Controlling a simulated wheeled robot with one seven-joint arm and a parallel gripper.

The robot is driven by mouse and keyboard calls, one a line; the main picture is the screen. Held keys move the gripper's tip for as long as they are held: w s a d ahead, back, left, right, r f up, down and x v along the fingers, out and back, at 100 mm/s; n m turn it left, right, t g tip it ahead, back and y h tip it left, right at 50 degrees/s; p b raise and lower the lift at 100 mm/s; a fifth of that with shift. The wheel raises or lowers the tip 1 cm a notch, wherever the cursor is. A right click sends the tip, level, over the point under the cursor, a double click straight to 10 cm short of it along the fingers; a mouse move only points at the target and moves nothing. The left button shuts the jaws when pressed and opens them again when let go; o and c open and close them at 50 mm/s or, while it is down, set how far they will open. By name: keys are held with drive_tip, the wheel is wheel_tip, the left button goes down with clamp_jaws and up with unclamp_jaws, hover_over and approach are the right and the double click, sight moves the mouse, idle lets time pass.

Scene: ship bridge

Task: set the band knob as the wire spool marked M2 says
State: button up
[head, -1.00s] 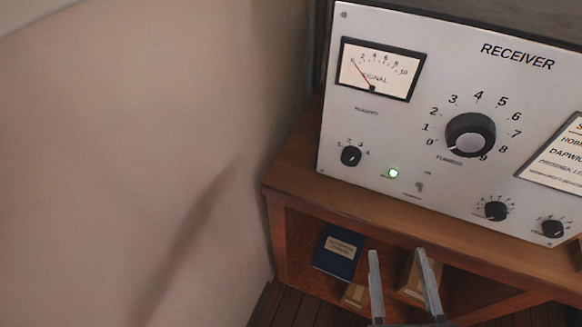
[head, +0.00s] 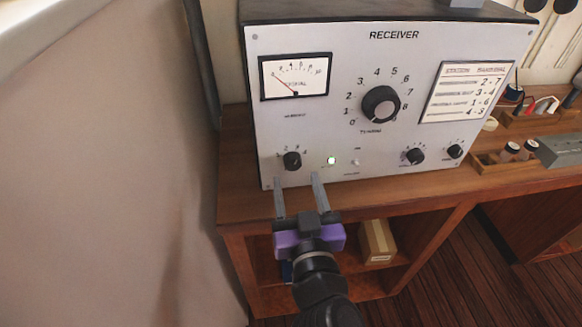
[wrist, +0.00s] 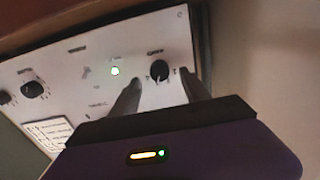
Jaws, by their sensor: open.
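The small black knob (head: 292,160) at the receiver's lower left has a short printed scale around it, with 2 to 4 partly readable. Its name label is not legible. My gripper (head: 298,184) is open and empty just in front of and below this knob. In the wrist view the knob (wrist: 160,70) shows between my two open fingertips (wrist: 160,78), without clear contact. Two small spool-like items (head: 511,149) stand in a wooden tray at the right; their marks are too small to read, so I cannot tell which is M2.
The receiver (head: 330,120) stands on a wooden bench (head: 400,187). It carries a large tuning knob (head: 380,104), a signal meter (head: 295,76), a lit green lamp (head: 331,160), two more small knobs and a station card (head: 465,92). A wall (head: 110,170) is close on the left. A cardboard box (head: 377,242) sits on the shelf below.

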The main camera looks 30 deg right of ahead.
sight(293, 167)
drive_tip(key=shift+p+x, duration=0.5)
drive_tip(key=shift+x, duration=1.5)
drive_tip(key=shift+d, duration=0.1)
clamp_jaws()
